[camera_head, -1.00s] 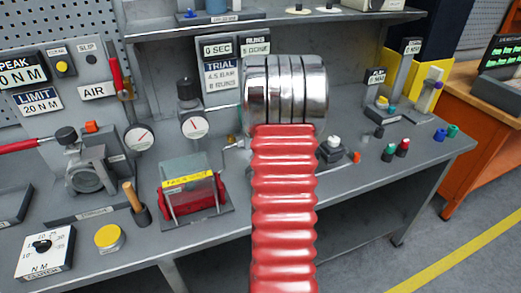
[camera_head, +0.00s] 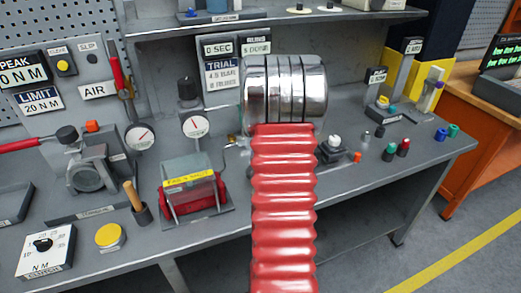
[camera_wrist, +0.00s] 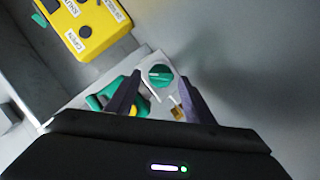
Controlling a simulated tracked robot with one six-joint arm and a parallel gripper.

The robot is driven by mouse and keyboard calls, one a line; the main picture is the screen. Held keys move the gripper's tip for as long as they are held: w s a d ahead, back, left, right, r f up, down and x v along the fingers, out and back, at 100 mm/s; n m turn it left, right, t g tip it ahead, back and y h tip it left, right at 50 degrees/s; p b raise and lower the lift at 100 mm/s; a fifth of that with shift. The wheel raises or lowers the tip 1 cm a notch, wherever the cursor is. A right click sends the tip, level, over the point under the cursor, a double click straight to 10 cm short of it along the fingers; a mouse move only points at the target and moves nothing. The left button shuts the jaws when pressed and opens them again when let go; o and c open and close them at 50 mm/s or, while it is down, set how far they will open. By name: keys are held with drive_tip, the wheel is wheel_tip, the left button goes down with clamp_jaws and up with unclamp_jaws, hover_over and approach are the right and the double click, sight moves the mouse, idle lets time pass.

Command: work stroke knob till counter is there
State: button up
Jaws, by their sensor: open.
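A round green knob (camera_wrist: 160,74) with a pale line across its face shows in the wrist view, on a light grey panel. I cannot read a label for it, so I cannot tell if it is the stroke knob. My gripper (camera_wrist: 161,79) is open, with one dark finger at each side of the knob. I cannot tell whether the fingers touch it. No counter reading can be made out for certain. In the head view my arm's red sleeve and chrome rings hide the gripper and the bench behind them.
A yellow box (camera_wrist: 92,25) with labels and dark buttons is at upper left of the wrist view. A green and yellow part (camera_wrist: 108,101) lies beside the left finger. In the head view, gauges (camera_head: 196,126), a red roller unit (camera_head: 194,190) and small coloured caps (camera_head: 403,147) stand on the bench.

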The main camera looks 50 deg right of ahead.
drive_tip(key=shift+m, duration=0.3)
